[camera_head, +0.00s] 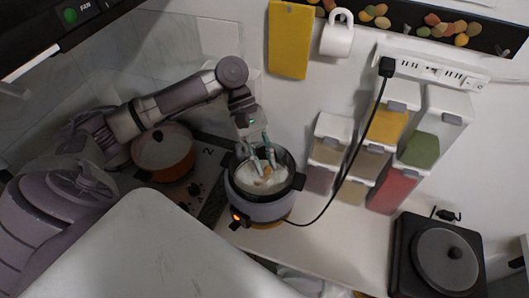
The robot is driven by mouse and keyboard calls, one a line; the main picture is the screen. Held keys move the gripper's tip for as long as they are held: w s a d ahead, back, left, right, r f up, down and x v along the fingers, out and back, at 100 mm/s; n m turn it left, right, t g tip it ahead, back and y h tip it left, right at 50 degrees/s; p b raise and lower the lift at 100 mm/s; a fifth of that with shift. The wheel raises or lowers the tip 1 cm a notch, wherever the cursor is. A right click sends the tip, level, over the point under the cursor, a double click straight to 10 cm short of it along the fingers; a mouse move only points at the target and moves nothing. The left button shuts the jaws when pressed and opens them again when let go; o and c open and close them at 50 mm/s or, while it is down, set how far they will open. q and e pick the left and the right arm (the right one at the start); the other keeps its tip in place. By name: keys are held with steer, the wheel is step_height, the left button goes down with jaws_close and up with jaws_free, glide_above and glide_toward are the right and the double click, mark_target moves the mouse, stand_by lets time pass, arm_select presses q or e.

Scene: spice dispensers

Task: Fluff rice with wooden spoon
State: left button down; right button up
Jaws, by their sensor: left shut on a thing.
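The rice cooker (258,209) stands open on the counter in the middle of the head view, with an orange light on its front and a black cord. White rice (250,182) fills its pot. My left gripper (262,166) reaches down into the pot from above. It is shut on the wooden spoon (267,174), of which only a small tan part shows at the rice. The fingers hide most of the spoon, and I cannot tell how deep it sits. My right gripper is not in view.
An orange lidded pot (163,153) sits on the stove left of the cooker, under my left arm. Several spice dispensers (388,124) stand at the right. A black burner with a lidded pan (445,259) is at the lower right. The cord (345,166) crosses to the wall strip (432,70).

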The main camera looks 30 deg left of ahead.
arm_select(q)
steer(key=s+d+r, duration=0.2)
steer(key=r, duration=0.3)
steer(key=s+d+r, duration=0.1)
steer(key=s+r, duration=0.1)
steer(key=r, duration=0.4)
steer(key=shift+d+r, duration=0.3)
steer(key=shift+d, duration=0.05)
steer(key=shift+r, duration=0.1)
steer(key=shift+r, duration=2.4)
